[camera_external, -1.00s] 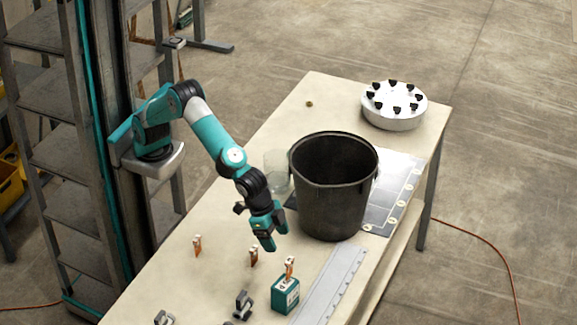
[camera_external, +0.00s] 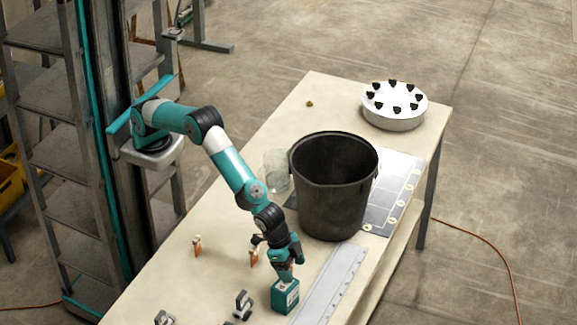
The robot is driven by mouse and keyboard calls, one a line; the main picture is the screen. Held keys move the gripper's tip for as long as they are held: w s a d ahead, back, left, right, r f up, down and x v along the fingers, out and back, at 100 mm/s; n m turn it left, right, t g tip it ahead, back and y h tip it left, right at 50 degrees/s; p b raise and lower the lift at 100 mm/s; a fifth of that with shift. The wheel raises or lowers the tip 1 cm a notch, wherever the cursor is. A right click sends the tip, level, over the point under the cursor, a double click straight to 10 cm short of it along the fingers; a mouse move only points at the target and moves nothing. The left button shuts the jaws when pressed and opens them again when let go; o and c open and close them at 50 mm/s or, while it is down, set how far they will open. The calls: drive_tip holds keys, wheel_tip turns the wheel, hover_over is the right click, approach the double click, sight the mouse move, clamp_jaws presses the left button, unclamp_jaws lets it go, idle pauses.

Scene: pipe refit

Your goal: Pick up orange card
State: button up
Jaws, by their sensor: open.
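I cannot make out a flat orange card for certain. Small upright orange pieces with pale tops stand on the table: one at the left (camera_external: 197,246) and one nearer the middle (camera_external: 254,257). My gripper (camera_external: 287,271) is open and points down at the top of a small teal box (camera_external: 285,297). The orange piece at the top of this box is now mostly hidden by my fingers. I cannot tell whether the fingers touch it.
A large black bucket (camera_external: 333,190) stands behind my gripper, with a clear container (camera_external: 277,172) to its left. A grey metal strip (camera_external: 331,287) lies right of the box. Dark clamps (camera_external: 243,305) stand at the front. A white round holder (camera_external: 394,108) is at the far end.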

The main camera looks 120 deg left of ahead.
sight(294, 289)
drive_tip(key=c, duration=1.1)
drive_tip(key=shift+o, duration=0.2)
drive_tip(key=shift+r, duration=0.15)
drive_tip(key=d+r+b, duration=0.2)
drive_tip(key=d+r, duration=0.1)
drive_tip(key=r, duration=1.7)
wheel_tip(294, 289, down, 20)
drive_tip(key=shift+p, duration=0.9)
